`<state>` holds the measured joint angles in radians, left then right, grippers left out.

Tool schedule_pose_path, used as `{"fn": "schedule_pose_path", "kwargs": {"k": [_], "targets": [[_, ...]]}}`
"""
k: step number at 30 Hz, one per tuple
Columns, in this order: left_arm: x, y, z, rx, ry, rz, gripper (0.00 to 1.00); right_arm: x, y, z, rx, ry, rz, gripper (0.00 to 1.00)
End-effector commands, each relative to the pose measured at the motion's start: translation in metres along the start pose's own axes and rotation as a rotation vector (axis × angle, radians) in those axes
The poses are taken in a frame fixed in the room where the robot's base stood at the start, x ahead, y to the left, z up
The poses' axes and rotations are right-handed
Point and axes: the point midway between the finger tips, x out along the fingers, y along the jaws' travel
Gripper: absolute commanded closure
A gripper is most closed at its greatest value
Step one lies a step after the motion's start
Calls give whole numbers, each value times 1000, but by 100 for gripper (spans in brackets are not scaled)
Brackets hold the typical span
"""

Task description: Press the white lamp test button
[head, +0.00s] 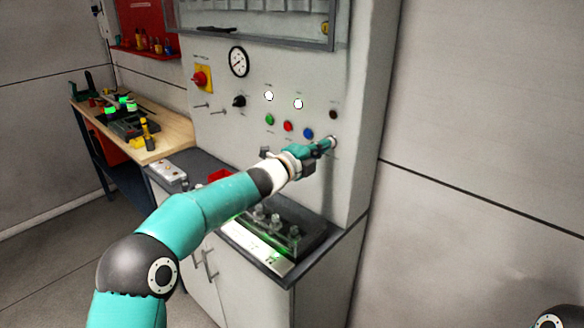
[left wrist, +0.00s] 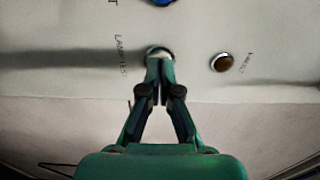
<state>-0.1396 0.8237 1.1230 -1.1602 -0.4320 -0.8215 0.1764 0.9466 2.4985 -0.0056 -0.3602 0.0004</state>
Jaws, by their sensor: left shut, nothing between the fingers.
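The lamp test button (left wrist: 155,49) shows as a pale rim beside the label "LAMP TEST" in the left wrist view. My left gripper (left wrist: 159,66) is shut with nothing between its fingers. Its fingertips overlap the button's lower part and hide much of it; I cannot tell whether they touch it or press it in. In the head view the left gripper (head: 328,144) reaches the right side of the grey panel, with its tips at the button. My right gripper is not in view.
A blue button (head: 308,133), red button (head: 288,126) and green button (head: 269,119) sit left of the fingertips. A dark brown lamp (left wrist: 222,62) is close by. Two white lamps (head: 298,104) glow above. A tray of clear fittings (head: 272,226) stands on the counter below.

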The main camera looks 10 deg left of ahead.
Motion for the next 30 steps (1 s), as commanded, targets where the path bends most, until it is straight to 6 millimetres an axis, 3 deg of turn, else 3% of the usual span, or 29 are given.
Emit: {"fn": "schedule_pose_path", "kwargs": {"k": [6,15,21,30], "targets": [[-38,7,3,-2,1,2,100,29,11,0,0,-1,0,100],[-94,5,4,-2,0,5,100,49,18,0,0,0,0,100],[-110,4,4,-1,1,6,100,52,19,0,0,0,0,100],[-112,3,4,-2,0,7,100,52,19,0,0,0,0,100]]}}
